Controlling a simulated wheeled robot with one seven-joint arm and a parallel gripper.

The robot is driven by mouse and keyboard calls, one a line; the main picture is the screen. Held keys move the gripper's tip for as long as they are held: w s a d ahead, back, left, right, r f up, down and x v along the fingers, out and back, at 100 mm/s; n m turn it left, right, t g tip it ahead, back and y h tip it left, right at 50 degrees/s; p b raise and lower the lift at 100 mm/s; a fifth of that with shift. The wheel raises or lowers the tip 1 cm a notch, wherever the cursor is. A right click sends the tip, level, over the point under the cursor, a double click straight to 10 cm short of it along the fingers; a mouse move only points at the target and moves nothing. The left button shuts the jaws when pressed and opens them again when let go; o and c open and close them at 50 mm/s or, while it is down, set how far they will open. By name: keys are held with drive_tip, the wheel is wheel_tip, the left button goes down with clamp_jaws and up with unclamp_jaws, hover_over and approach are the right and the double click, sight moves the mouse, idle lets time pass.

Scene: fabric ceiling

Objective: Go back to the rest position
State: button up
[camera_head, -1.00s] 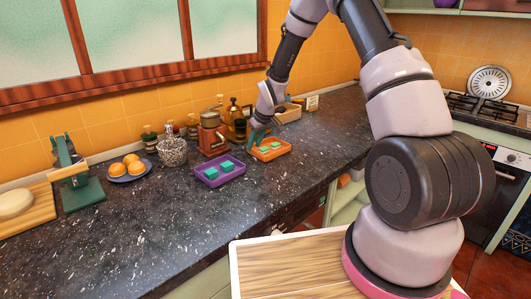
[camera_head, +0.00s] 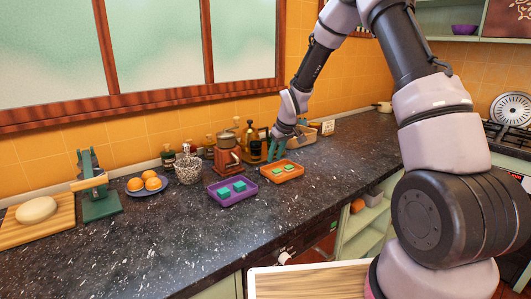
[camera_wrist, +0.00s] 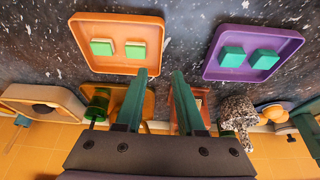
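My gripper (camera_head: 277,148) is above the dark counter, just behind the orange tray. In the wrist view its two green fingers (camera_wrist: 161,74) stand apart with nothing between them. The orange tray (camera_head: 272,179) holds two green blocks (camera_head: 284,168); it also shows in the wrist view (camera_wrist: 120,28), beyond the fingertips and to the left. The purple tray (camera_head: 231,203) stands left of it with two teal blocks (camera_head: 232,190). In the wrist view the purple tray (camera_wrist: 250,35) is at the upper right.
A plate of oranges (camera_head: 147,184), a green press (camera_head: 98,195) and a wooden board (camera_head: 40,231) are at left. The counter's front (camera_head: 190,250) is clear.

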drive_tip(key=s+d+r+m+t+h, duration=0.15)
drive_tip(key=s+d+r, duration=0.35)
drive_tip(key=r, duration=0.6)
drive_tip(key=s+d+r+m+y, duration=0.1)
drive_tip(key=s+d+r+m, duration=0.2)
drive_tip(key=s+r, duration=0.55)
drive_tip(key=s+d+r+m, duration=0.1)
drive_tip(key=s+r+m, duration=0.1)
drive_tip(key=s, duration=0.5)
drive_tip(key=s+d+r+m+t, duration=0.1)
drive_tip(key=s+d+r+m, duration=0.1)
drive_tip(key=s+r, duration=0.3)
drive_tip(key=s+d+r+m+t, duration=0.1)
drive_tip(key=s+d+r+m, duration=0.1)
drive_tip(key=s, duration=0.7)
drive_tip(key=shift+d+r, duration=0.2)
drive_tip(key=shift+r, duration=0.65)
